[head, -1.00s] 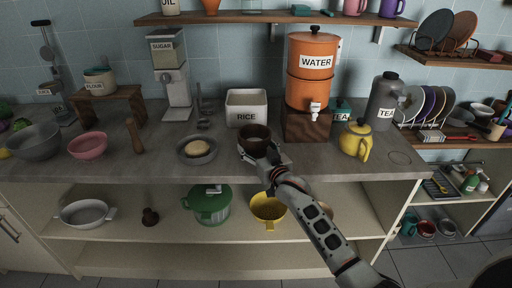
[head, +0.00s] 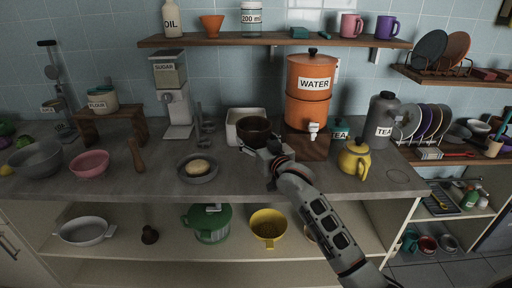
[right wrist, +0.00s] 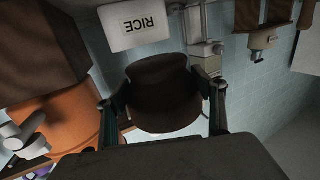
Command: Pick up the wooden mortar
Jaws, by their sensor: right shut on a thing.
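The wooden mortar (head: 254,129) is a dark brown round cup in front of the white RICE container, covering most of its front in the head view. My right gripper (head: 262,150) is shut on the mortar, which appears held above the counter. In the right wrist view the mortar (right wrist: 163,92) sits between the two fingers (right wrist: 163,108), one on each side. That view is upside down. My left gripper is not in view.
The RICE container (head: 240,116) is right behind the mortar. The orange WATER dispenser (head: 312,80) on its wooden block stands close to the right, with a yellow teapot (head: 355,158) beyond. A grey bowl (head: 198,171) with a pale round item is to the left. A shelf (head: 270,39) hangs above.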

